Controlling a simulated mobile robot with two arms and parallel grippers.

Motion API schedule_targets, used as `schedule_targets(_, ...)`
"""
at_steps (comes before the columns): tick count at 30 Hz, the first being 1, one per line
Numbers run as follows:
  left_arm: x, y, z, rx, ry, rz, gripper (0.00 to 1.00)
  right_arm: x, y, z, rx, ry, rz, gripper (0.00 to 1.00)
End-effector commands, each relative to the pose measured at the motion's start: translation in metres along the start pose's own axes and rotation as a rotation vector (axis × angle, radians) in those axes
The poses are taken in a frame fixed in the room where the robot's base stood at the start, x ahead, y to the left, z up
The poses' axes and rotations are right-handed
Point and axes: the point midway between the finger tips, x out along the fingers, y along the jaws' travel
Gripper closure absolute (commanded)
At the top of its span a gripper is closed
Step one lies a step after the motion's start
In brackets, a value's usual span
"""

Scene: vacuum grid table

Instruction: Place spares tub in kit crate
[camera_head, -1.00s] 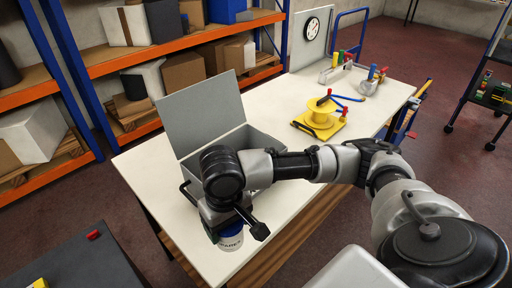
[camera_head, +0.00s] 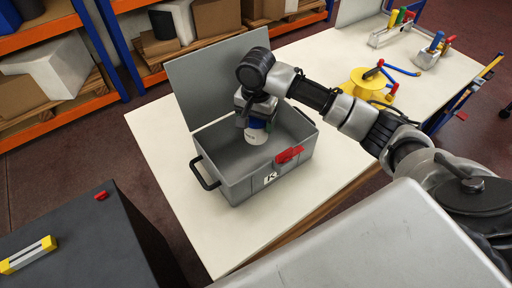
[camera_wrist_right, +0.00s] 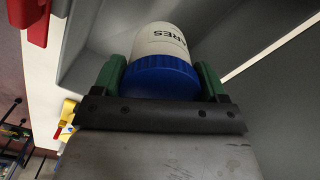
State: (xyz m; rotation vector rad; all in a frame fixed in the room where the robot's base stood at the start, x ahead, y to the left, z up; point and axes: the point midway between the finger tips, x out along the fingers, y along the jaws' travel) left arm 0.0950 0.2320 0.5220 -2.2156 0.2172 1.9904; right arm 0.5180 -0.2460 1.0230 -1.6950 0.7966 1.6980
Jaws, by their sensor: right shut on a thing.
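The spares tub (camera_head: 257,136) is white with a blue lid. It is upright in the head view, over the inside of the kit crate (camera_head: 236,185). The crate is grey, with its lid (camera_head: 205,85) raised at the back, a red latch and a black handle. My right gripper (camera_head: 257,115) is shut on the tub by its lid. In the right wrist view the green fingers (camera_wrist_right: 160,82) sit on either side of the blue lid (camera_wrist_right: 160,76). I cannot tell whether the tub touches the crate floor. My left gripper is not in view.
The white table (camera_head: 170,145) has clear room left and in front of the crate. A yellow spool (camera_head: 362,84) stands to the right, with tools and clamps behind it. A dark cabinet (camera_head: 80,240) is at lower left. Orange shelves with boxes stand behind.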

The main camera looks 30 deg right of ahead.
Motion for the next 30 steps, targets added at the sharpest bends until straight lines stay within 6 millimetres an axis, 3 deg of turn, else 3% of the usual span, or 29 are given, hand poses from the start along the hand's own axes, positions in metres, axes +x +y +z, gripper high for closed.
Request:
schedule_targets(9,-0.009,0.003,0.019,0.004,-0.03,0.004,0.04,0.052,0.001,-0.001,0.008,0.0,0.004,0.51)
schedule_targets(19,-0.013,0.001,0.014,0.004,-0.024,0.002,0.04,0.091,0.0,-0.001,0.007,0.0,0.002,0.51)
schedule_targets(30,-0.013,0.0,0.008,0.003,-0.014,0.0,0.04,0.099,0.0,-0.001,0.006,0.001,0.0,0.51)
